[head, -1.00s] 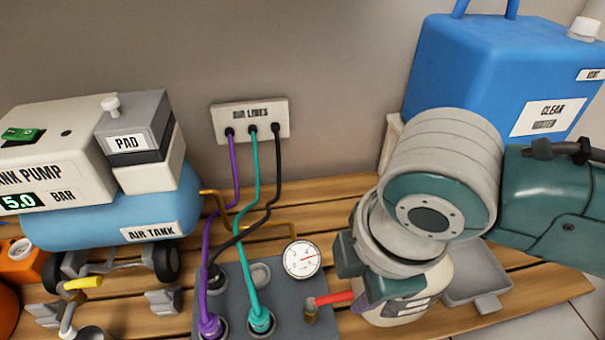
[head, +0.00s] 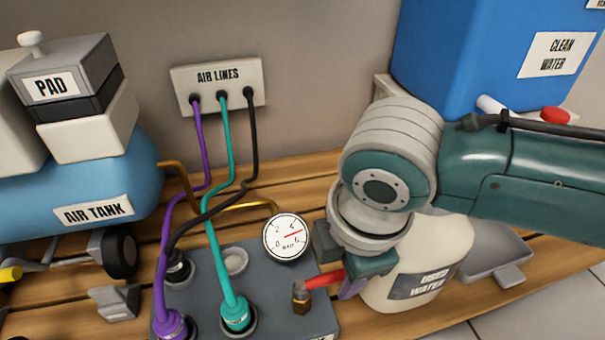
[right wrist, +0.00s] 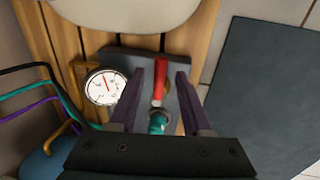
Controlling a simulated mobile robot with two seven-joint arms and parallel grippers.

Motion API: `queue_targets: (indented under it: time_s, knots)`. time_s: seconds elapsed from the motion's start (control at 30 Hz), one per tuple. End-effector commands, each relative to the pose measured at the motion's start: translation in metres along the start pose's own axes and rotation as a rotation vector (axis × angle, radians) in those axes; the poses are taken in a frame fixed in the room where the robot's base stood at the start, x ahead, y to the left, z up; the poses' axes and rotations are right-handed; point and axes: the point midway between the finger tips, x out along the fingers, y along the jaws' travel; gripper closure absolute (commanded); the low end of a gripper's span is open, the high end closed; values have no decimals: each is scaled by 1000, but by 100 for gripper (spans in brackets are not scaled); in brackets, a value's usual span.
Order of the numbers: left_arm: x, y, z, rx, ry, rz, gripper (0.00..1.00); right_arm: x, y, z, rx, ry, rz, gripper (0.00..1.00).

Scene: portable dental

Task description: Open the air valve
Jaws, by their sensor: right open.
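The valve has a red lever (head: 325,278) on a brass body (head: 301,298), at the right front of a grey panel (head: 275,320). The lever points right, toward my right gripper (head: 350,283), which is open at its free end. In the right wrist view, the red lever (right wrist: 160,82) lies between the two spread purple fingers of my right gripper (right wrist: 161,78), with a gap visible on each side. A round gauge (head: 286,237) stands just behind the valve, its needle between 4 and 6. My left gripper is not in view.
Purple, teal and black hoses run from the AIR LINES box (head: 218,85) to the panel. A used water bottle (head: 425,270) stands close behind and right of my right gripper. The blue air tank (head: 75,190) is at left, a blue water container (head: 480,50) at back right.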

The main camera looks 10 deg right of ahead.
Motion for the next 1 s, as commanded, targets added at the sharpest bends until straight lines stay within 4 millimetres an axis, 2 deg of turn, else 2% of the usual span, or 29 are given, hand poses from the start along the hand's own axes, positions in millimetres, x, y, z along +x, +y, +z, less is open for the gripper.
queue_targets:
  time_s: [0.33, 0.77, 1.0]
  knots:
    - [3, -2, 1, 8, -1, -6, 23, 3, 0, 0, 0, 0, 0, 52]
    - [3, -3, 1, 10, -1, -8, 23, 3, 0, 0, 0, 0, 0, 100]
    - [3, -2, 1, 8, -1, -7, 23, 3, 0, 0, 0, -1, 0, 100]
